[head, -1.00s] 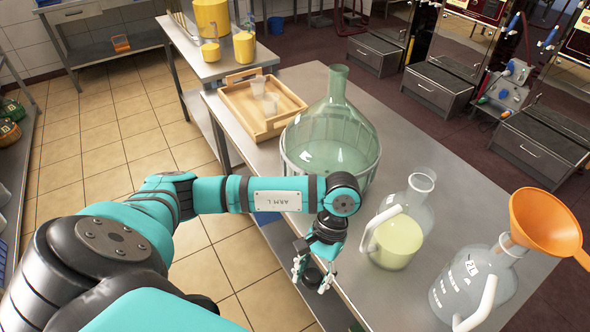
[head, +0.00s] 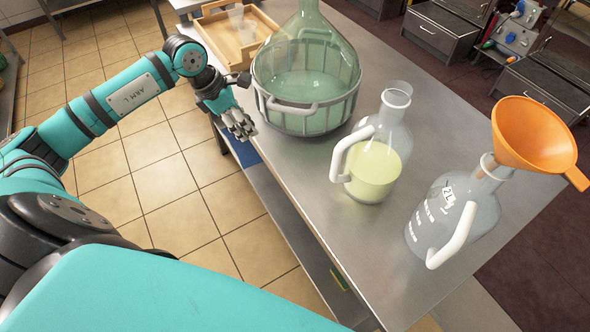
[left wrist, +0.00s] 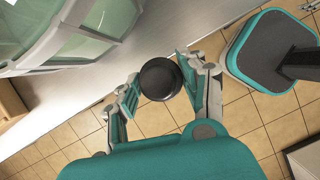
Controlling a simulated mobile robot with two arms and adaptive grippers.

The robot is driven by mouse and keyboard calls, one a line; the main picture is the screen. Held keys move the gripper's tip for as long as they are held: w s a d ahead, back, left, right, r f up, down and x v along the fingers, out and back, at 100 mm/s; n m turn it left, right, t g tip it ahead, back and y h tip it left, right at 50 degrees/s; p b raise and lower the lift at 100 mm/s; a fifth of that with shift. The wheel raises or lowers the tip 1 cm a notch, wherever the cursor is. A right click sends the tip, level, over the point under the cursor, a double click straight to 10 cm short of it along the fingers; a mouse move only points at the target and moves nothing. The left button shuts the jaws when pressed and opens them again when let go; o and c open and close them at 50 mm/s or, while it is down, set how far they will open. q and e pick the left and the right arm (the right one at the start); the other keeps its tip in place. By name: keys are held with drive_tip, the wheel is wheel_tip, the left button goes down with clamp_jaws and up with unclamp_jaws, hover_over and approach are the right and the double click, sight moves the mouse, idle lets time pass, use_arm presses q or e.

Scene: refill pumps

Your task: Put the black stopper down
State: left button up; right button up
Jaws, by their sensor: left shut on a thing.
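The black stopper (left wrist: 160,79) is a round dark piece held between the two fingers of my left gripper (left wrist: 157,82) in the left wrist view. In the head view my left gripper (head: 240,124) is left of the big green glass demijohn (head: 308,75), at the table's left edge. I cannot clearly make out the stopper there. The demijohn sits in a grey basket and also shows at the upper left of the left wrist view (left wrist: 70,30). In the left wrist view, the stopper appears against the floor tiles near the table edge. My right gripper is not in view.
On the steel table (head: 290,165) stand a handled flask of yellow liquid (head: 373,170) and a clear handled jug (head: 455,210) with an orange funnel (head: 533,133). A wooden tray (head: 225,38) lies behind the demijohn. Bare tabletop shows in front of the demijohn.

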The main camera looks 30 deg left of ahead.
use_arm(q)
drive_tip(key=p, duration=0.5)
hover_over(300, 173)
drive_tip(key=a, duration=0.1)
drive_tip(key=shift+s+f, duration=0.45)
drive_tip(key=shift+f, duration=0.15)
wheel_tip(300, 173, down, 3)
drive_tip(key=shift+f+p, duration=0.2)
drive_tip(key=shift+p, duration=0.15)
drive_tip(key=shift+f, duration=0.2)
drive_tip(key=shift+f, duration=0.1)
drive_tip(key=o, duration=0.8)
drive_tip(key=shift+o, duration=0.2)
drive_tip(key=shift+r, duration=0.3)
drive_tip(key=b+v, duration=0.1)
drive_tip(key=v, duration=1)
drive_tip(key=shift+s+a+r+b, duration=0.15)
drive_tip(key=shift+r+b, duration=0.15)
drive_tip(key=shift+b, duration=0.05)
